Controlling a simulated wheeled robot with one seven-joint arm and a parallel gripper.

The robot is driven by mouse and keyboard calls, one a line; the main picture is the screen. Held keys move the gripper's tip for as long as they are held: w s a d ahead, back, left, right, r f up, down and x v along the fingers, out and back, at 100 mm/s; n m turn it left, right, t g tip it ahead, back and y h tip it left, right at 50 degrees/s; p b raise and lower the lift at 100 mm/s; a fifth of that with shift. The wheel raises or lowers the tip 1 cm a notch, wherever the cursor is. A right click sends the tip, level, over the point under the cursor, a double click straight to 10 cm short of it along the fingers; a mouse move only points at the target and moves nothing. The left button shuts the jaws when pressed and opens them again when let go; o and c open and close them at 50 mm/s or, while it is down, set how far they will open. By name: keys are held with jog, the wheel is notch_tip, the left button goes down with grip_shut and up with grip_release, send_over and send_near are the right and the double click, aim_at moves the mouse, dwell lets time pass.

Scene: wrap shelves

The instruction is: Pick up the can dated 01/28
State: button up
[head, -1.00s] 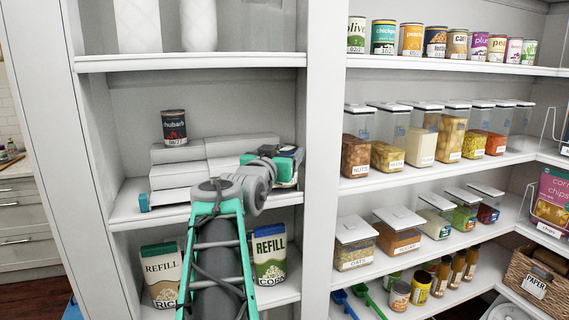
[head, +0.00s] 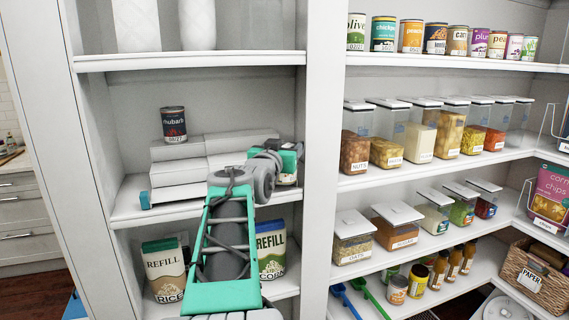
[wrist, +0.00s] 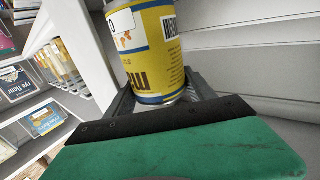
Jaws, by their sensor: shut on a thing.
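My gripper (wrist: 155,88) is shut on a yellow can (wrist: 150,62), seen in the wrist view.
An upright divider (head: 323,150) stands just right of my gripper. REFILL bags (head: 164,268) are below. Cans (head: 410,36) line the right upper shelf, with clear containers (head: 422,135) beneath.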

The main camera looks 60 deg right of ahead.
jog(key=c, duration=0.4)
jog(key=shift+r, duration=0.1)
jog(key=shift+c, duration=0.9)
jog(key=shift+r, duration=0.1)
